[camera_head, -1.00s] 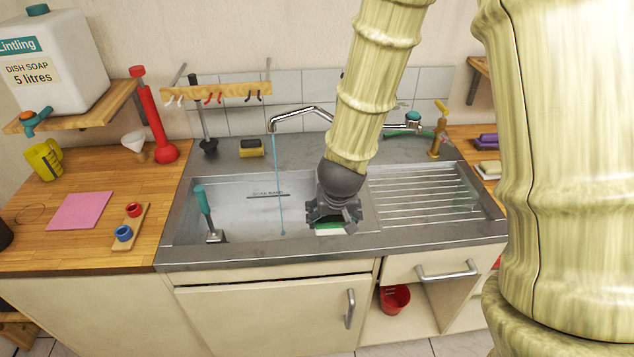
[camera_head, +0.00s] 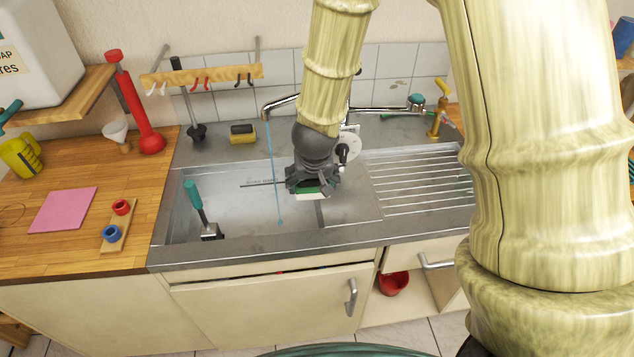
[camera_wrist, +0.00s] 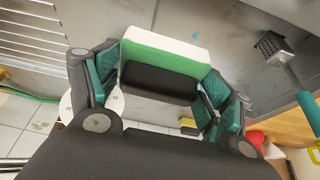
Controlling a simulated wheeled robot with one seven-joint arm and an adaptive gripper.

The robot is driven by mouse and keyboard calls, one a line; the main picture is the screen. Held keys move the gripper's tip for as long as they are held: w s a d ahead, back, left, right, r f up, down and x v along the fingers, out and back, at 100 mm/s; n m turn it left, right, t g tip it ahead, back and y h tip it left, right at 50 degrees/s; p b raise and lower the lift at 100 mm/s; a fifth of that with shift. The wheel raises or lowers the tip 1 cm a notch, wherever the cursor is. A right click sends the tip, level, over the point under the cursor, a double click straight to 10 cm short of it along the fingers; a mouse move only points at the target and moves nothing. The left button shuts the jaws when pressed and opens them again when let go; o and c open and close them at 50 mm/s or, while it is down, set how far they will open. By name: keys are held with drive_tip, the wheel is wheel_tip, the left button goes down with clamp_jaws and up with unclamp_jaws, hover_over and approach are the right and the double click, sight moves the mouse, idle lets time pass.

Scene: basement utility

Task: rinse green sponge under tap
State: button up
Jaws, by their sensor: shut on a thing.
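My gripper (camera_head: 313,190) is shut on the green sponge (camera_wrist: 165,56), a block with a green face and a white side. In the head view only the sponge's lower edge (camera_head: 312,194) shows beneath the fingers. The gripper hangs over the right part of the sink basin (camera_head: 250,215). The tap (camera_head: 283,103) reaches out behind my arm, which hides part of it. A thin blue water stream (camera_head: 273,170) falls from its spout into the basin, left of the gripper. The sponge and the stream look apart in the head view.
The ribbed drainboard (camera_head: 425,180) on the right is clear.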

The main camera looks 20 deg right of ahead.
sight(306, 182)
drive_tip(key=w+a+f+p, duration=0.2)
drive_tip(key=w+a+p, duration=0.1)
drive_tip(key=w, duration=0.6)
drive_tip(key=shift+w+a+p, duration=0.25)
drive_tip(key=shift+a+p, duration=0.1)
drive_tip(key=shift+p, duration=0.15)
idle(0.4)
idle(0.4)
drive_tip(key=shift+s+d+b, duration=0.45)
drive_tip(key=shift+s+b, duration=0.05)
drive_tip(key=shift+s, duration=0.75)
drive_tip(key=shift+s+d+b, duration=0.5)
drive_tip(key=shift+s+b, duration=0.05)
drive_tip(key=shift+s, duration=0.65)
drive_tip(key=shift+s+d+b, duration=0.45)
drive_tip(key=shift+s+b, duration=0.05)
drive_tip(key=shift+s, duration=0.75)
